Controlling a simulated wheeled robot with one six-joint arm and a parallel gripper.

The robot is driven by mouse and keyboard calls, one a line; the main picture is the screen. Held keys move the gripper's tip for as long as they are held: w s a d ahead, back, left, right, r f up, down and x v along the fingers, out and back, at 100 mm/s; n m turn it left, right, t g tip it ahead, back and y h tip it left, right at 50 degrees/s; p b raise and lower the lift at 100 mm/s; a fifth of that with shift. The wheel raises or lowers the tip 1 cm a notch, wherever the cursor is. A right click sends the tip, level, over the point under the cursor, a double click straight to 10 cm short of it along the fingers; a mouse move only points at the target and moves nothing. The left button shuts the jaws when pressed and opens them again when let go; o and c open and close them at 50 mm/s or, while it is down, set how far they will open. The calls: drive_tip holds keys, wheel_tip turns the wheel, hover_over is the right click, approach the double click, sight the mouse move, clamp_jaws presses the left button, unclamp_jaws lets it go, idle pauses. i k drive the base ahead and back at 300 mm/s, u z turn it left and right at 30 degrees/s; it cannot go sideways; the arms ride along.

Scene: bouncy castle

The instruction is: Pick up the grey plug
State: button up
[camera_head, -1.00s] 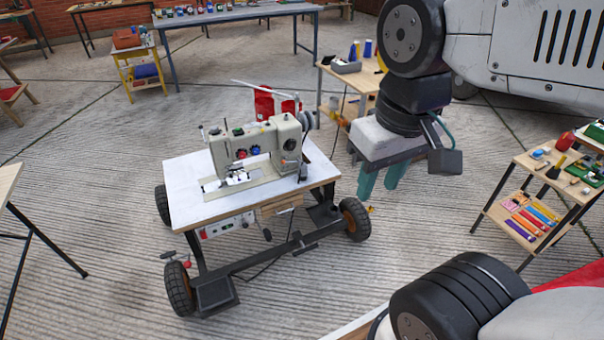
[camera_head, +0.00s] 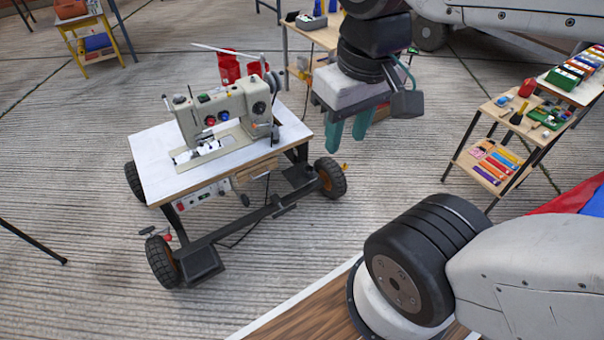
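I cannot make out a grey plug for certain. A sewing machine (camera_head: 228,117) stands on a white-topped wheeled table (camera_head: 152,163). A dark cord (camera_head: 240,238) hangs below this table and runs down to the floor; its end is too small to tell. My gripper (camera_head: 348,131) has two teal fingers pointing down with a narrow gap between them. It is open, and I see nothing held. It hangs to the right of the sewing machine in the picture, above floor level.
Red containers (camera_head: 229,68) show behind the machine. A wooden table (camera_head: 318,38) is behind my gripper. A two-tier stand (camera_head: 470,150) with tools and coloured sticks is at the right. A brown board with a white edge (camera_head: 308,318) is at the bottom. Ribbed floor lies open at left.

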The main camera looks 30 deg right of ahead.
sight(276, 138)
drive_tip(key=z, duration=0.25)
drive_tip(key=i, duration=1.8)
drive_tip(key=z, duration=0.35)
